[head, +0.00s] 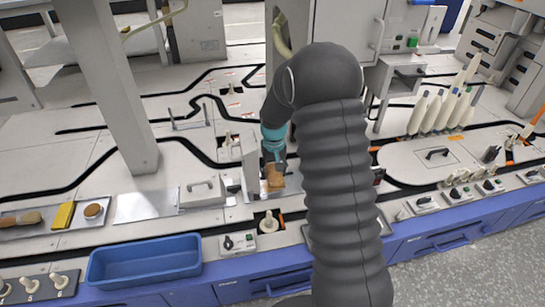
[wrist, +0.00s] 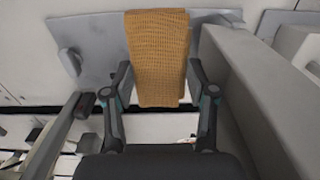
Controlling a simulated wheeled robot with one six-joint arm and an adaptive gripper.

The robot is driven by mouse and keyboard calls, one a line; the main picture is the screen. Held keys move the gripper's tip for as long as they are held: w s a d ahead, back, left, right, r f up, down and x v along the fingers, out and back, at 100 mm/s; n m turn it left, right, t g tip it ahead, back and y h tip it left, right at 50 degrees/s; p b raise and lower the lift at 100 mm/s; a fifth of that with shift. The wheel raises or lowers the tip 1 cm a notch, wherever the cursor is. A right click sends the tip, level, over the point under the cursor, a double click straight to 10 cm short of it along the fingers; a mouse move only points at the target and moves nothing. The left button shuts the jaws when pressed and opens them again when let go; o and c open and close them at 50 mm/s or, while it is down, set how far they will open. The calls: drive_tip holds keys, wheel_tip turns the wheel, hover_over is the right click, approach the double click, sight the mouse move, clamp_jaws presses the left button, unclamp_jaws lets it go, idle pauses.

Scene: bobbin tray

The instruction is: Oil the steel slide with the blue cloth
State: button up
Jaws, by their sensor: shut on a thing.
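My gripper (head: 273,158) is shut on an ochre-brown ribbed cloth (head: 274,178). In the wrist view the cloth (wrist: 157,55) sits between the two fingers (wrist: 158,80) and sticks out beyond them. I see no blue cloth in either view. A flat grey metal plate (wrist: 95,38) lies behind the cloth in the wrist view; it may be the steel slide. I cannot tell whether the cloth touches it. In the head view my arm hides part of the area right of the gripper.
A grey wall (wrist: 250,85) stands close to the right of my gripper. A blue bin (head: 145,262) is at the front left. A brush (head: 20,220), a yellow block (head: 63,215) and a round tin (head: 94,211) lie at the left. White bobbins (head: 436,112) stand at the right.

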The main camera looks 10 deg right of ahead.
drive_tip(key=shift+d+r+p, duration=0.1)
drive_tip(key=shift+r+p, duration=0.5)
drive_tip(key=shift+r, duration=0.65)
